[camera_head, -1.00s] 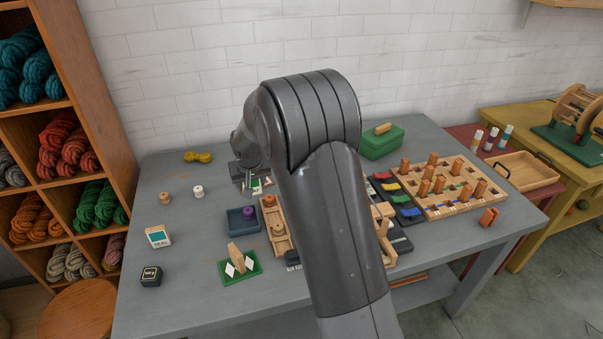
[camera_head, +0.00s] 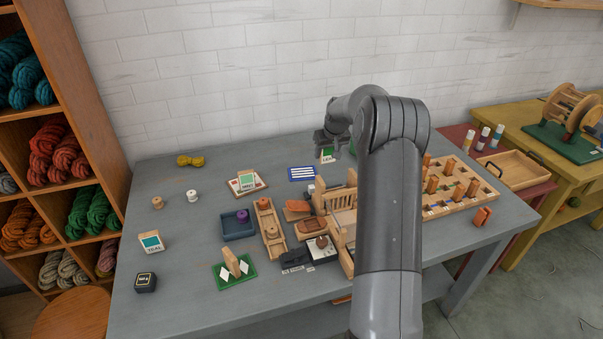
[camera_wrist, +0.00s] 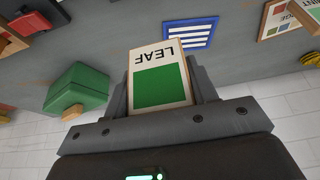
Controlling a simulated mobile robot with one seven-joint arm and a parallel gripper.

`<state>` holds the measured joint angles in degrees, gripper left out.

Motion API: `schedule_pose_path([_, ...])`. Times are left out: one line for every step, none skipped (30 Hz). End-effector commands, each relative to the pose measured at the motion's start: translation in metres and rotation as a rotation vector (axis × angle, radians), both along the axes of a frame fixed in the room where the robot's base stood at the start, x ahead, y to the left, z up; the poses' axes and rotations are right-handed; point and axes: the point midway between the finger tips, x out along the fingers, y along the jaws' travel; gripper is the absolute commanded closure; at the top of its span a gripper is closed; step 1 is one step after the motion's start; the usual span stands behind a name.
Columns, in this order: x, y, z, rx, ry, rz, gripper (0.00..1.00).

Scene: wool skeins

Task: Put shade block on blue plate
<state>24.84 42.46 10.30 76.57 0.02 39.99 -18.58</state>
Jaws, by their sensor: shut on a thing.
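The shade block, marked LEAF with a green square (camera_head: 327,157), is held between the fingers of my gripper (camera_head: 333,143). In the wrist view the LEAF block (camera_wrist: 160,78) sits between both fingers, which are shut on it. The blue plate with white stripes (camera_head: 302,173) lies flat and empty on the table, left of and nearer than my gripper. It also shows in the wrist view (camera_wrist: 189,33), apart from the block. My gripper is above the back of the table.
A MINT block (camera_head: 247,180) stands on a plate to the left. A TEAL block (camera_head: 151,242) stands at the far left. A green box (camera_wrist: 78,90) is near my gripper in the wrist view. Wooden trays and pegs (camera_head: 455,185) fill the right side.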

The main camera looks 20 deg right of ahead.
Motion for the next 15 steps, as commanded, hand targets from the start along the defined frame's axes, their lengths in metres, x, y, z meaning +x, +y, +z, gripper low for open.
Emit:
schedule_pose_path([0.004, 0.004, -0.004, 0.001, 0.001, 0.003, 0.7])
schedule_pose_path([0.006, 0.007, -0.007, 0.002, 0.001, 0.003, 0.7])
schedule_pose_path([0.011, 0.012, -0.011, 0.002, 0.001, 0.003, 0.7])
schedule_pose_path([0.015, 0.017, -0.015, 0.002, 0.001, 0.004, 0.7])
schedule_pose_path([0.019, 0.023, -0.019, 0.001, 0.001, 0.005, 0.7])
schedule_pose_path([0.025, 0.03, -0.025, 0.002, 0.001, 0.004, 0.7])
schedule_pose_path([0.029, 0.036, -0.029, 0.001, 0.001, 0.005, 0.7])
schedule_pose_path([0.034, 0.041, -0.034, 0.001, 0.002, 0.005, 0.7])
schedule_pose_path([0.04, 0.048, -0.039, 0.0, 0.001, 0.004, 0.7])
schedule_pose_path([0.044, 0.054, -0.043, 0.001, 0.002, 0.005, 0.7])
schedule_pose_path([0.048, 0.058, -0.047, 0.001, 0.001, 0.004, 0.7])
schedule_pose_path([0.054, 0.065, -0.052, 0.001, 0.001, 0.004, 0.7])
schedule_pose_path([0.057, 0.069, -0.055, 0.001, 0.001, 0.004, 0.7])
schedule_pose_path([0.06, 0.072, -0.058, 0.001, 0.0, 0.001, 0.7])
schedule_pose_path([0.064, 0.077, -0.062, 0.001, 0.001, 0.001, 0.7])
